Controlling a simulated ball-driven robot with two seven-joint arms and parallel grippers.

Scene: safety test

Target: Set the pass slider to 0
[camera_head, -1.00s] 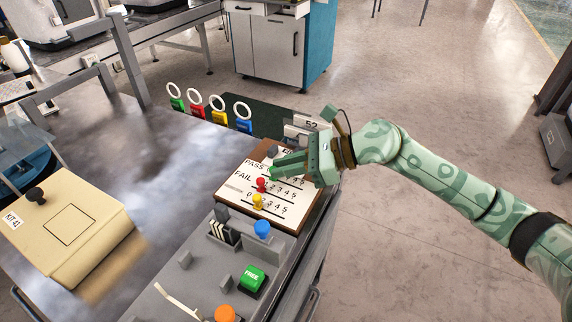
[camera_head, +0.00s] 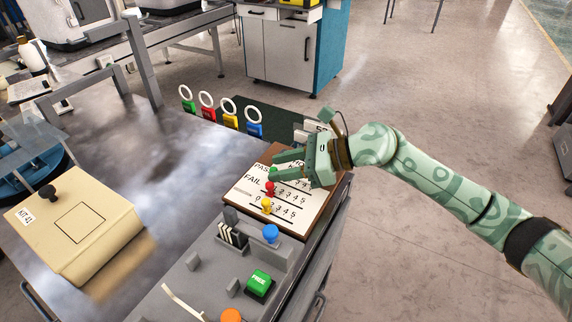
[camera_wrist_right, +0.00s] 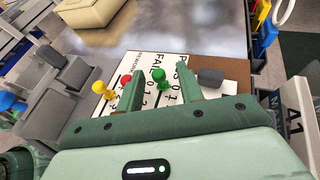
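The slider board (camera_head: 318,216), white with a brown frame, lies at the right end of the table. It has rows marked PASS, FAIL and a third, with number scales. The green knob (camera_head: 272,173) of the pass row is at the left end of its row, near the 0. It also shows in the right wrist view (camera_wrist_right: 160,76). My right gripper (camera_head: 274,167) is open, its fingers on either side of the green knob, with gaps showing in the wrist view. The red knob (camera_head: 270,188) and yellow knob (camera_head: 267,205) sit at their rows' left parts. My left gripper is not in view.
A grey panel with a blue knob (camera_head: 271,233), a green FREE button (camera_head: 259,283) and an orange knob (camera_head: 231,315) is in front of the board. Several ringed coloured tags stand behind. A beige KIT 41 box (camera_head: 75,235) is at left.

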